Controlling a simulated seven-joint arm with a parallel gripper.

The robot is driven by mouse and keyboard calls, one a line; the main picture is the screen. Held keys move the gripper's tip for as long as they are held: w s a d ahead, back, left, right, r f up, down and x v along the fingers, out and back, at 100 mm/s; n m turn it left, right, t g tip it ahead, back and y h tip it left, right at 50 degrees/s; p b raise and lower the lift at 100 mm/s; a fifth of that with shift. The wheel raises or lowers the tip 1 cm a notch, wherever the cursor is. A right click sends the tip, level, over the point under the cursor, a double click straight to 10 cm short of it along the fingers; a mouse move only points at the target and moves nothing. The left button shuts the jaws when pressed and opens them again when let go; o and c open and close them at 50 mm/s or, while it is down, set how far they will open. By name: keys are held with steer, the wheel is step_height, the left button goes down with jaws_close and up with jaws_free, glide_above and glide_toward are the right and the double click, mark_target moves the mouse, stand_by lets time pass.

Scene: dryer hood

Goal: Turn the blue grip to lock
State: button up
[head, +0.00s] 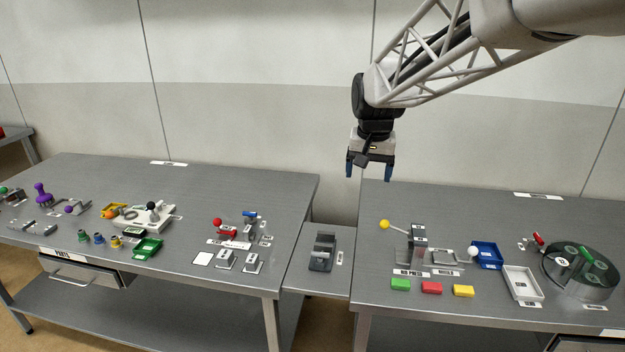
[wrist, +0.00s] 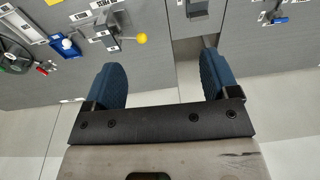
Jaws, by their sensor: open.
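The blue grip (head: 250,215) is a small blue handle on a little fixture at the right part of the left table, just right of a red-knobbed lever. It also shows at the right edge of the wrist view (wrist: 281,20). Small labels stand near it, too small to read, and its exact turn angle is hard to tell. My gripper (head: 369,172) is open and empty, with blue fingers pointing down, high above the gap between the two tables. It is well apart from the blue grip, to its right. Its fingers also show in the wrist view (wrist: 160,72).
The red-knobbed lever (head: 218,222) stands close left of the grip. Metal brackets (head: 227,259) are in front. A dark device (head: 323,252) sits on the lower shelf between tables. A yellow-knobbed press (head: 417,240) is on the right table. The air around my gripper is clear.

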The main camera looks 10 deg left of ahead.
steer(key=w+a+f, duration=0.4)
steer(key=w+a, duration=0.5)
steer(key=a, duration=0.1)
steer(key=g, duration=0.1)
glide_toward(250, 215)
steer(key=shift+w+a, duration=0.1)
steer(key=shift+w, duration=0.5)
steer(key=shift+a+f, duration=0.25)
steer(key=shift+f, duration=0.05)
steer(key=shift+f, duration=0.15)
steer(key=shift+f, duration=3.75)
steer(key=c, duration=0.9)
